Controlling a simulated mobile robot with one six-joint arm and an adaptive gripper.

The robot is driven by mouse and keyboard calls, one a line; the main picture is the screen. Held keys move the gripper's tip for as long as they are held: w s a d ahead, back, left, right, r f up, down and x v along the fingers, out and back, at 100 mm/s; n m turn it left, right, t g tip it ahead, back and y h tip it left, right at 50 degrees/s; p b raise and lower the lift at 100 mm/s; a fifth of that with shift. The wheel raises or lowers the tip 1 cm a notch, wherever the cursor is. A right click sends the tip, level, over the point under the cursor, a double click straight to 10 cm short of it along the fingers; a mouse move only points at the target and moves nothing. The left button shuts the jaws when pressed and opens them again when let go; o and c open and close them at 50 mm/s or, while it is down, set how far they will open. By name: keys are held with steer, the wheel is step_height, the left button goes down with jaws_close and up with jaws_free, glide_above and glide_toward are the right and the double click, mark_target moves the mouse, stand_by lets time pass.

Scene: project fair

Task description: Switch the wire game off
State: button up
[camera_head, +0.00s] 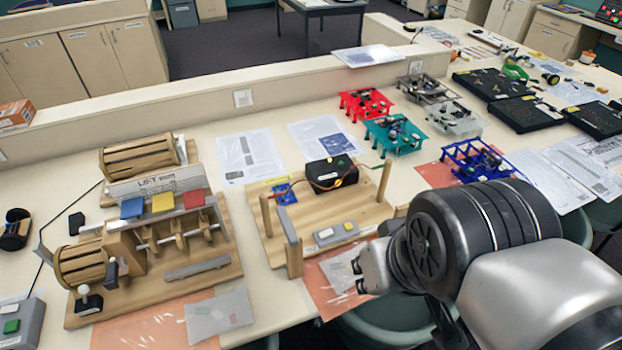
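The wire game stands on a light wooden board (268,243) in the middle of the table, with upright wooden posts and a thin orange-brown wire. A black box (332,172) with a yellow spot sits at its back. Whether the game is on or off cannot be told. My gripper (360,276) is just right of and in front of the control box, near the board's front edge, apparently not touching it. Its finger opening is unclear, and no held object shows.
A wooden machine (150,245) with coloured tiles stands at the left. Red, teal and blue small frames (394,133) stand behind and right. Papers and an orange sheet (325,300) lie flat around the board. A low ledge runs behind the table.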

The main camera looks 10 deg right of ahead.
steer(key=o, duration=0.4)
steer(key=w+r+g+p, duration=0.1)
steer(key=w+r+p, duration=0.1)
steer(key=w, duration=0.5)
steer(key=shift+r+h+p, duration=0.3)
steer(key=shift+r, duration=0.05)
steer(key=shift+o, duration=1.4)
steer(key=w+g+p, duration=0.1)
steer(key=w+p, duration=0.1)
steer(key=w, duration=0.4)
steer(key=shift+a+f+n, duration=0.15)
steer(key=shift+a+n, duration=0.25)
steer(key=n+g+h+p, duration=0.1)
steer(key=g+h+p, duration=0.1)
steer(key=p, duration=0.2)
glide_above(326, 233)
steer(key=a, duration=0.4)
steer(key=s+a+f+x, duration=0.1)
steer(key=a+x, duration=0.1)
steer(key=x, duration=1.3)
steer(key=b+x, duration=0.1)
steer(key=x, duration=0.5)
steer(key=b+x, duration=0.1)
steer(key=x, duration=0.5)
steer(key=shift+s+a, duration=0.25)
steer(key=shift+a, duration=0.05)
